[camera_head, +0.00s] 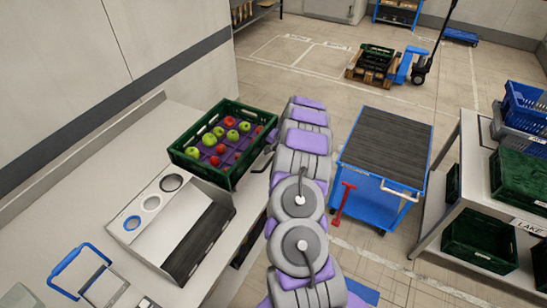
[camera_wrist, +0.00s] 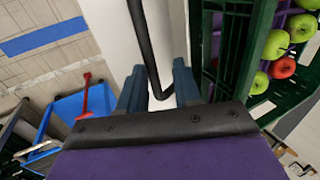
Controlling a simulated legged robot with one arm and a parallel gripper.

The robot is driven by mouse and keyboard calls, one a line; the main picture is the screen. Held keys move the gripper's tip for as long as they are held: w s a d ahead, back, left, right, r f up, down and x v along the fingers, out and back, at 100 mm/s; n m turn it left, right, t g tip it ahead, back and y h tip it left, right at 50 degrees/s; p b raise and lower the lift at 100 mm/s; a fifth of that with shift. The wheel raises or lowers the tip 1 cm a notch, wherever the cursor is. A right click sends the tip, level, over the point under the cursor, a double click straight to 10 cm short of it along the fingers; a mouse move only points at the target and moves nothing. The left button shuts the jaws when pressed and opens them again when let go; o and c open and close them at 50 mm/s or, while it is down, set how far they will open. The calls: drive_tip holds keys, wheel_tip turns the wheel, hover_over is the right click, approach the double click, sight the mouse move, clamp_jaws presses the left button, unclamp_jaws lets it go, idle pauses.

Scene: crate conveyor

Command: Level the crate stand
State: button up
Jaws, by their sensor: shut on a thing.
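My gripper (camera_wrist: 159,72) is shut on a black bent rod (camera_wrist: 143,35), which shows between its two blue-grey fingers in the wrist view. A green crate (camera_head: 181,158) with red and green apples on a purple liner rests at the far end of the white bench in the head view. The crate also shows in the wrist view (camera_wrist: 236,50), just right of my gripper. The stand under the crate is mostly hidden, and I cannot tell its tilt. In the head view, my arm hides the gripper's fingers.
A sloped panel with round openings (camera_head: 147,226) stands on the white bench (camera_head: 55,215), nearer than the crate. A blue cart (camera_head: 384,150) with a red-handled thing (camera_head: 343,198) beside it stands right of my arm. A shelf with crates (camera_head: 448,180) is farther right.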

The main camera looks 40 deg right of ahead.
drive_tip(key=o, duration=0.3)
drive_tip(key=shift+w+a+f, duration=0.1)
drive_tip(key=shift+a, duration=0.05)
drive_tip(key=shift+f, duration=0.15)
drive_tip(key=shift+a, duration=0.1)
drive_tip(key=v, duration=1.7)
